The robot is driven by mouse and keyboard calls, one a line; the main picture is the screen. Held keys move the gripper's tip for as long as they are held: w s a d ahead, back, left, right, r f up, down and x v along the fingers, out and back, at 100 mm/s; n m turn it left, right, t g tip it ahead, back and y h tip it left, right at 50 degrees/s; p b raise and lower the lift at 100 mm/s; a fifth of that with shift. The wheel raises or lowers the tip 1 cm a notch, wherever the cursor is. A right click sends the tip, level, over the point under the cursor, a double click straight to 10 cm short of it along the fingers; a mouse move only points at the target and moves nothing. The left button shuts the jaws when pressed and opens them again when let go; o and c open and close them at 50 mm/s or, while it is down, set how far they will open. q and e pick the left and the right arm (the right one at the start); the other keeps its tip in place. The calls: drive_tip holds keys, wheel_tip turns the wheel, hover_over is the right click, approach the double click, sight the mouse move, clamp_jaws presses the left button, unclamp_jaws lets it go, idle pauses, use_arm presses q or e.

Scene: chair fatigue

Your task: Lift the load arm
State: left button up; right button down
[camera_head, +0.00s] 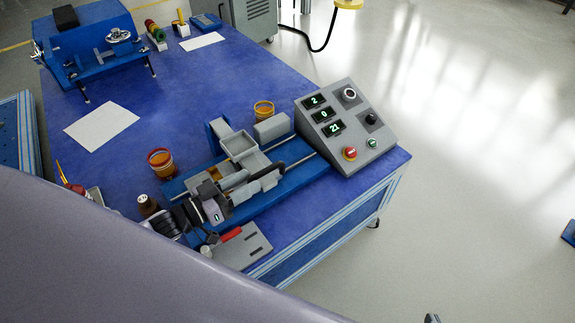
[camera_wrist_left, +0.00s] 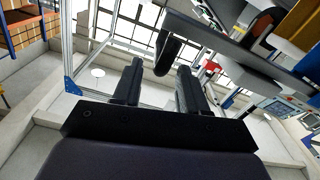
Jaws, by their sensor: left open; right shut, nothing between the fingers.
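The test machine (camera_head: 250,150), grey blocks on a blue base, stands on the blue table. A dark bar (camera_head: 288,166) runs along its front right side; I cannot tell for sure that it is the load arm. In the left wrist view my left gripper (camera_wrist_left: 159,66) is open. A dark, round-ended piece (camera_wrist_left: 167,56) shows between its fingertips and below a long dark beam (camera_wrist_left: 235,52); no finger is closed on it. In the head view my own arm hides the lower left, and the left fingers are hard to make out. My right gripper (camera_head: 432,318) barely shows at the bottom edge, shut and empty.
A sloped control box (camera_head: 349,125) with lit displays and a red button stands right of the machine. Orange-banded cups (camera_head: 160,162) and a grey plate (camera_head: 243,247) with a red piece (camera_head: 231,234) lie close by. A blue vise-like device (camera_head: 90,45) and paper sheets (camera_head: 102,127) are farther back.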

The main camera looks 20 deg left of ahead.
sight(269, 168)
use_arm(q)
drive_tip(key=shift+b+x, duration=0.5)
drive_tip(key=shift+x, duration=3.05)
clamp_jaws()
